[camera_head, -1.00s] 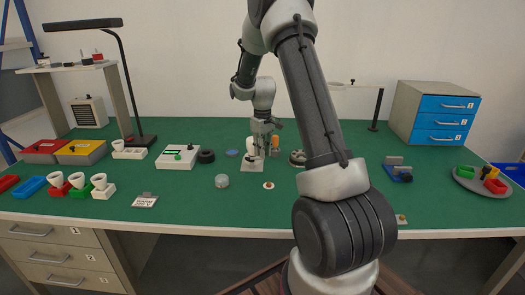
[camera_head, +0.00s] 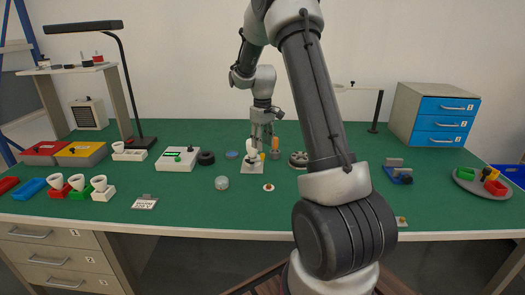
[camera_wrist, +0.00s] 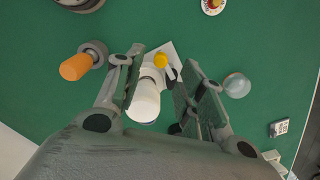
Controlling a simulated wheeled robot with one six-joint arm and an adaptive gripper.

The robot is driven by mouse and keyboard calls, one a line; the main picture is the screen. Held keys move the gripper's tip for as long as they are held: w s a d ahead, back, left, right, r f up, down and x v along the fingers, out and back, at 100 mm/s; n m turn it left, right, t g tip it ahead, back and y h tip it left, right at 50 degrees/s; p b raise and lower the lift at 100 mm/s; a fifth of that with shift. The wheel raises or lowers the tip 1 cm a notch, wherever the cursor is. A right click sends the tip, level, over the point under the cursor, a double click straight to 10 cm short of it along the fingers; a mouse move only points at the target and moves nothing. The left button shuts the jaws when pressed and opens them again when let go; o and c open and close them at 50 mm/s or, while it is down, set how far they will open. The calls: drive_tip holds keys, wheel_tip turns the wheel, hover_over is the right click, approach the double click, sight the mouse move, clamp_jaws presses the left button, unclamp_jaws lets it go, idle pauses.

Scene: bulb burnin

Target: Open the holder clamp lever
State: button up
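The white holder (camera_head: 253,164) stands on a pale square plate at the middle of the table, with a rounded white bulb-like top. In the wrist view the white top (camera_wrist: 146,100) shows between my fingers, with a yellow lever knob (camera_wrist: 160,60) beyond it. The yellow knob also shows small at the holder's right side in the head view (camera_head: 262,156). My gripper (camera_wrist: 163,62) is open, with a finger on each side of the holder and a visible gap to the right finger. Contact at the left finger cannot be told. In the head view my gripper (camera_head: 262,140) is just above the holder.
An orange-handled tool (camera_wrist: 75,67) stands in a grey cup close beside the holder. A clear round jar (camera_head: 221,183) and a small white disc (camera_head: 268,187) lie in front. A dark wheel-like part (camera_head: 298,160) is to the right. The green table front is mostly clear.

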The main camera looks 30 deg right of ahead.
wheel_tip(320, 180, up, 7)
drive_tip(key=shift+r, duration=0.2)
idle(0.5)
drive_tip(key=s+a+r+t, duration=0.1)
drive_tip(key=s+a+r, duration=0.2)
drive_tip(key=s, duration=0.8)
drive_tip(key=s+a+r+m+t, duration=0.1)
drive_tip(key=s+a+r, duration=0.3)
drive_tip(key=s, duration=0.7)
drive_tip(key=s+a+r+m+t, duration=0.1)
drive_tip(key=s+a+r, duration=0.3)
drive_tip(key=s, duration=0.7)
drive_tip(key=shift+a+t, duration=0.15)
drive_tip(key=shift+t, duration=0.55)
